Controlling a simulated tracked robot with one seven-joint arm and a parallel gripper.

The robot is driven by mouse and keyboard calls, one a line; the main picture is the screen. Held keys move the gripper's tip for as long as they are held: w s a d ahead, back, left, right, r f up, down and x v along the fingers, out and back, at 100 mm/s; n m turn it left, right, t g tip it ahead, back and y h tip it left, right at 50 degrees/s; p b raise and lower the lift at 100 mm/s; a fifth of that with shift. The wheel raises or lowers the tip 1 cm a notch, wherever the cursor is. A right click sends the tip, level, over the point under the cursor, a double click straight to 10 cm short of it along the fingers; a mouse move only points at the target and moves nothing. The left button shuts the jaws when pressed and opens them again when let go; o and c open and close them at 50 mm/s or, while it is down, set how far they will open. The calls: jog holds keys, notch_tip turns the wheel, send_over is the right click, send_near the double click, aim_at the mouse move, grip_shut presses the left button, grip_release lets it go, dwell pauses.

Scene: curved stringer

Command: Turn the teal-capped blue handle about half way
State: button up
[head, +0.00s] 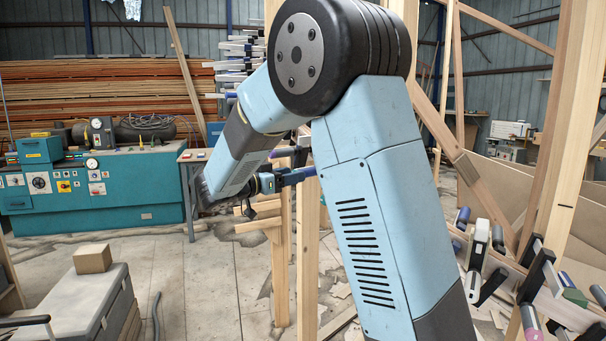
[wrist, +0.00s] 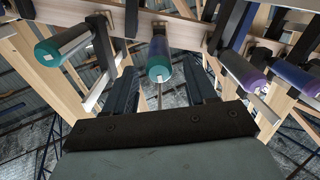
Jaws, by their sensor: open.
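In the wrist view a blue handle with a teal cap (wrist: 158,62) hangs from the wooden beam, near the middle of the picture. My gripper (wrist: 158,76) is open, with one dark finger on each side of this handle. Gaps show between the handle and both fingers, so nothing is held. How far the handle reaches in depth between the fingers I cannot tell. Another teal-capped handle (wrist: 64,46) is at the left, outside the left finger.
A purple-blue handle (wrist: 243,73) and other clamps sit close to the right finger. The wooden beam (wrist: 186,31) crosses above. In the head view wooden posts (head: 308,230) stand behind my arm, more clamps (head: 479,250) are at right, and a teal machine (head: 100,185) is at left.

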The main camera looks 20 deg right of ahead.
aim_at(307, 172)
jog(key=shift+x, duration=2.55)
grip_shut()
